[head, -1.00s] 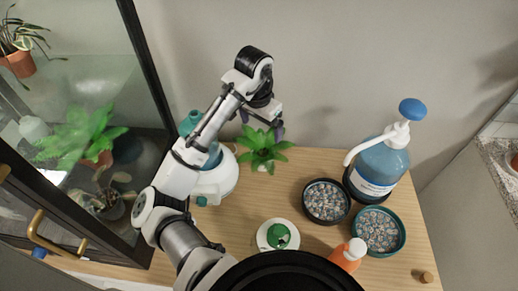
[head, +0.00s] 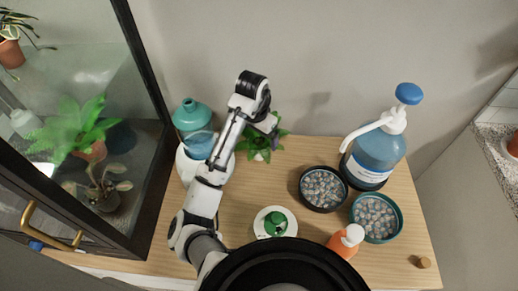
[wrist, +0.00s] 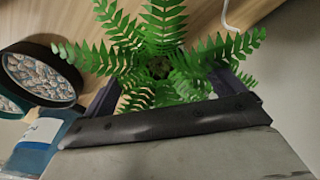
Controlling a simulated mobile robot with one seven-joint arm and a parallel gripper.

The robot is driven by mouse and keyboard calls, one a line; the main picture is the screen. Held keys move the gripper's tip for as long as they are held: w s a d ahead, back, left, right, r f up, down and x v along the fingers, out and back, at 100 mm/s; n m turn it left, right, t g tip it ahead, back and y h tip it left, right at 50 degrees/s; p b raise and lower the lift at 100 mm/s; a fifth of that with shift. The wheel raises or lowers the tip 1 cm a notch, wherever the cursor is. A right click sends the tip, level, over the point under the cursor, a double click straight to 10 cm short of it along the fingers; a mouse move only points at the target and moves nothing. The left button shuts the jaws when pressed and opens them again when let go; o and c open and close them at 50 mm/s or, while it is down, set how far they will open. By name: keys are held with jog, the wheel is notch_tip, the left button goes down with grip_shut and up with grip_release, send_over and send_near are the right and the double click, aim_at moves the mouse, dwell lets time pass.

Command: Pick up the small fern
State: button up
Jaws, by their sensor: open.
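The small fern (head: 255,154) stands in a white pot near the back edge of the wooden top, with green fronds spreading out. In the head view my gripper (head: 268,128) is over it and hides part of its fronds. In the wrist view the fern (wrist: 160,38) fills the upper middle, seen from above. My gripper (wrist: 165,92) is open there, one dark finger on each side of the fronds. Some fronds overlap the fingers. The pot is hidden in the wrist view, and I cannot tell whether the fingers touch the plant.
A white-and-teal container (head: 194,117) stands left of the fern. Two pebble bowls (head: 322,189) (head: 377,217) and a blue pump bottle (head: 374,158) are right. A green-topped white dish (head: 262,218) and orange bottle (head: 343,243) stand in front. A glass cabinet (head: 150,75) holds other plants.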

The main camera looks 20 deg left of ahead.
aim_at(259, 143)
notch_tip(259, 143, down, 4)
jog(key=shift+w+r+b, duration=0.15)
jog(key=shift+r+b, duration=0.05)
jog(key=shift+b, duration=1)
jog(key=shift+r, duration=0.1)
jog(key=c, duration=1.1)
jog(key=shift+c, duration=0.5)
jog(key=shift+r, duration=0.15)
